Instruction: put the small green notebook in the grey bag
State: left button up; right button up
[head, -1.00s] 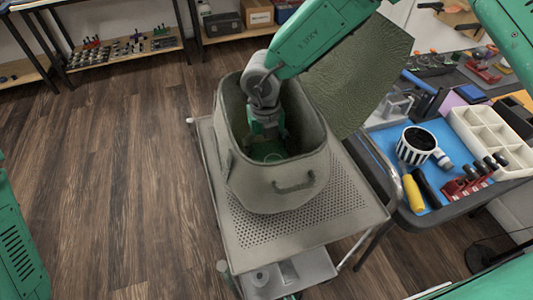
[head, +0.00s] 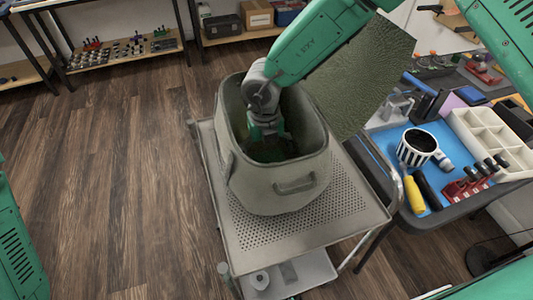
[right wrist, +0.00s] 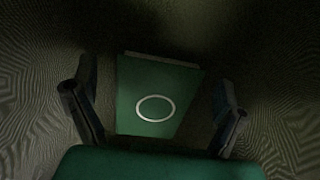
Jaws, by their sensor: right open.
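The grey bag (head: 262,190) stands open on the cart, its flap folded back. My right gripper (head: 268,132) reaches down into it, below the rim. In the right wrist view the small green notebook (right wrist: 158,92), with a pale ring on its cover, lies inside the bag, below and between the fingers of my right gripper (right wrist: 155,112). The fingers are spread, with a gap on each side of the notebook. In the head view the bag's inside is dark and the notebook is hard to make out. My left gripper is out of view.
The bag sits on a perforated metal cart (head: 260,232). To the right, a table with a blue mat (head: 432,203) holds a striped mug (head: 416,147), a yellow-handled tool (head: 415,194) and a white compartment tray (head: 490,140). Wood floor is clear on the left.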

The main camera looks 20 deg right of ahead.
notch_tip(320, 180, up, 11)
jog(key=p, duration=0.1)
jog(key=shift+f, duration=0.15)
dwell(0.4)
